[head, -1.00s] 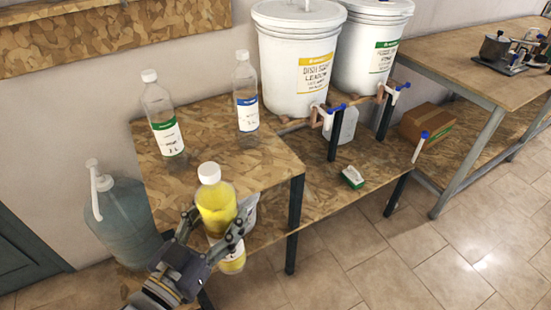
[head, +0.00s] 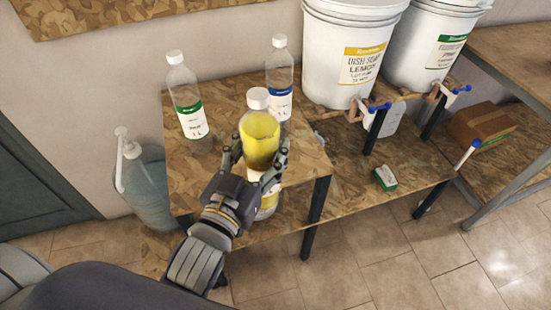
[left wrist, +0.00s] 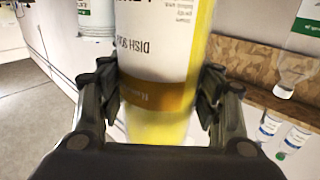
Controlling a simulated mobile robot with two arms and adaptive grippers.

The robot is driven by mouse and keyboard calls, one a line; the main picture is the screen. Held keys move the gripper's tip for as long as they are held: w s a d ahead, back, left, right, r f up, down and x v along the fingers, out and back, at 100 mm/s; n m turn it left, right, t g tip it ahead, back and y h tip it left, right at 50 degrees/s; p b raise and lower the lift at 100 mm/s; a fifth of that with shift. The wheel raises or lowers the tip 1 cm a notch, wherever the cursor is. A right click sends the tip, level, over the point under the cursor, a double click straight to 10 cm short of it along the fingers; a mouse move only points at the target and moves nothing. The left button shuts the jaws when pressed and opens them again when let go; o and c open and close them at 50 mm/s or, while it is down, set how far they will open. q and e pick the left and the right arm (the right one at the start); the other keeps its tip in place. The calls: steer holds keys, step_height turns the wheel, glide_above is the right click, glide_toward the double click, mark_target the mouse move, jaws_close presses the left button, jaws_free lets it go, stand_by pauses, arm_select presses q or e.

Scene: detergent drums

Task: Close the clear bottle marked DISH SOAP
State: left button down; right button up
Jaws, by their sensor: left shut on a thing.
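The clear bottle (head: 259,143) holds yellow liquid and stands upright in the head view, with a white cap (head: 258,98) on its top. I cannot tell how tight the cap is. My left gripper (head: 257,165) is shut around the bottle, a finger on each side, at the front of the upper wooden table. In the left wrist view the bottle's white and amber label (left wrist: 156,60) reads DISH SOAP upside down, between the fingers of the gripper (left wrist: 158,100). The cap is out of that view. My right gripper is not in view.
Two clear capped bottles, one green-labelled (head: 187,100) and one blue-labelled (head: 279,76), stand behind on the upper table (head: 225,95). White drums (head: 352,50) with blue-handled taps stand at right. A pump jug (head: 145,185) is at left. A green-white block (head: 385,178) lies on the lower shelf.

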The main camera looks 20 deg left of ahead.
arm_select(q)
steer(key=shift+r, duration=0.25)
steer(key=w+a+f+p, duration=0.1)
steer(key=w+a+p, duration=0.2)
steer(key=w, duration=1.2)
steer(key=shift+w+f, duration=0.25)
steer(key=shift+w, duration=0.15)
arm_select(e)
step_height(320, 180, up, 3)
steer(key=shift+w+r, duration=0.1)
arm_select(q)
steer(key=shift+a, duration=0.1)
step_height(320, 180, down, 4)
steer(key=shift+r, duration=0.2)
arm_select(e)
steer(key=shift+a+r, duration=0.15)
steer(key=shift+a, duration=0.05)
